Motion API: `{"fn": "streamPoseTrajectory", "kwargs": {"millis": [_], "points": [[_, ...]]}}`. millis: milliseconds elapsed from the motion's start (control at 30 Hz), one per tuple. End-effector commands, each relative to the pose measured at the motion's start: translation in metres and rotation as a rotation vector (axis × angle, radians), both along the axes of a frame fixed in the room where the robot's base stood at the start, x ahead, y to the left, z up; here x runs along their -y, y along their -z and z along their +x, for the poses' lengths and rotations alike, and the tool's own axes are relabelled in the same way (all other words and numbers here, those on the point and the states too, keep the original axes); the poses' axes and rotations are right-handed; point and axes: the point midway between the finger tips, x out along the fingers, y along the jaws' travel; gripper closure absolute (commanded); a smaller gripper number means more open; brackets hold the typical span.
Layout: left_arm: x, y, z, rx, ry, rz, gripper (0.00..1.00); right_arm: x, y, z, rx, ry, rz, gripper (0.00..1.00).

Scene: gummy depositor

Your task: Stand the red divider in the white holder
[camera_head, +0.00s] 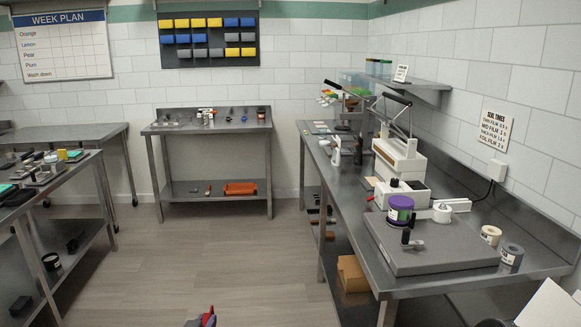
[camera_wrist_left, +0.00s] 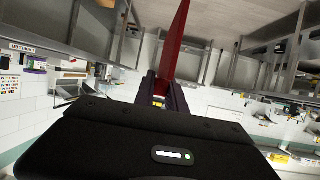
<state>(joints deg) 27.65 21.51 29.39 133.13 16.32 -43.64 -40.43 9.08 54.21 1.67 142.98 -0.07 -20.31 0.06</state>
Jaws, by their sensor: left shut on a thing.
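The red divider (camera_wrist_left: 178,40) is a thin, flat, dark red plate standing out from between the fingers of my left gripper (camera_wrist_left: 162,90) in the left wrist view. My left gripper is shut on it. In the head view only a small red part of the divider (camera_head: 211,311) and the dark tip of my left gripper (camera_head: 200,321) show at the bottom edge, over the floor and away from the benches. I cannot pick out the white holder for sure in either view. My right gripper is not clearly in view.
A steel bench (camera_head: 349,228) on the right carries a grey slab (camera_head: 440,255), a purple-labelled jar (camera_head: 400,207) and a white lever machine (camera_head: 398,158). A smaller bench (camera_head: 205,125) stands at the back wall, and a crowded one on the left. The floor between is clear.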

Motion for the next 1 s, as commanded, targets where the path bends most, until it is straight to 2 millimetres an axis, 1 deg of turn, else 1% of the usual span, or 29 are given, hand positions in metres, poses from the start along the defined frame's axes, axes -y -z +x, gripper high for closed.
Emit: {"fn": "streamPoseTrajectory", "kwargs": {"millis": [267,367,500,600,700,867,1000], "points": [[0.000,-0.001,-0.001,0.001,0.000,0.001,1.00,0.000,0.000,0.000,0.000,0.000,0.000,0.09],[0.002,-0.006,-0.011,0.002,0.005,0.005,1.00,0.000,0.000,0.000,0.000,0.000,0.000,0.09],[0.002,-0.016,-0.037,0.003,0.007,0.009,1.00,0.000,0.000,0.000,0.000,0.000,0.000,0.09],[0.001,-0.020,-0.052,0.003,0.002,0.003,1.00,0.000,0.000,0.000,0.000,0.000,0.000,0.09],[0.000,-0.020,-0.056,0.000,0.000,0.000,1.00,0.000,0.000,0.000,0.000,0.000,0.000,0.09],[0.000,-0.020,-0.056,0.000,0.000,0.000,1.00,0.000,0.000,0.000,0.000,0.000,0.000,0.09],[0.000,-0.022,-0.055,0.000,0.000,0.000,1.00,0.000,-0.002,0.000,0.000,0.000,0.000,0.21]]}}
